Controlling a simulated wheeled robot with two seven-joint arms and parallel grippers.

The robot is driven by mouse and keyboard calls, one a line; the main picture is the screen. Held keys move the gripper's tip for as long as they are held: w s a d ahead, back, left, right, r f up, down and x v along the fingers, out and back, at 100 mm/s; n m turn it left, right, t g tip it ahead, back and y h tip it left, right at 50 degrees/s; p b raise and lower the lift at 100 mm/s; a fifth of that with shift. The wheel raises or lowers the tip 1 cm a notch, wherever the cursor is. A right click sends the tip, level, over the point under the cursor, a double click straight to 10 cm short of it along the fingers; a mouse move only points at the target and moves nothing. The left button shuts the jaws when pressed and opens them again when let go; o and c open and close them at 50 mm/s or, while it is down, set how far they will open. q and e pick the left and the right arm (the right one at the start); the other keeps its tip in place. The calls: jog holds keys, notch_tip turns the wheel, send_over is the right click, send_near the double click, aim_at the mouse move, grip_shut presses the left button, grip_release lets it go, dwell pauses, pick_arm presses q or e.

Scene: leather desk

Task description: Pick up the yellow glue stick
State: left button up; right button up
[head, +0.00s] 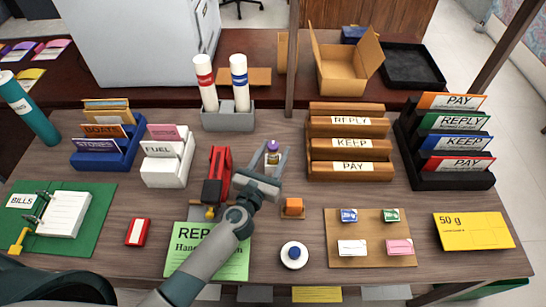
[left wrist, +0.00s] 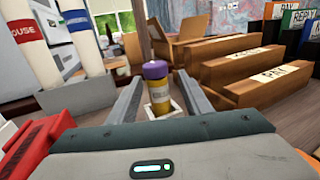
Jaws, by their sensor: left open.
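The yellow glue stick (head: 272,157) stands upright in the head view, with a purple cap on top. In the left wrist view the glue stick (left wrist: 158,92) stands in a small white holder (left wrist: 165,109). My left gripper (head: 274,164) is open, its two fingers on either side of the glue stick. In the left wrist view the left gripper (left wrist: 157,100) shows a gap between each finger and the stick. My right gripper is not in view.
A red stapler-like object (head: 217,172) is close to the left of my gripper. A wooden letter sorter (head: 347,171) stands to the right. A grey holder (head: 228,120) with two white tubes stands behind.

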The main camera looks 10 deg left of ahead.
pick_arm(q)
jog(key=w, duration=0.4)
jog(key=shift+d+r, duration=0.1)
jog(key=shift+d, duration=0.1)
grip_shut()
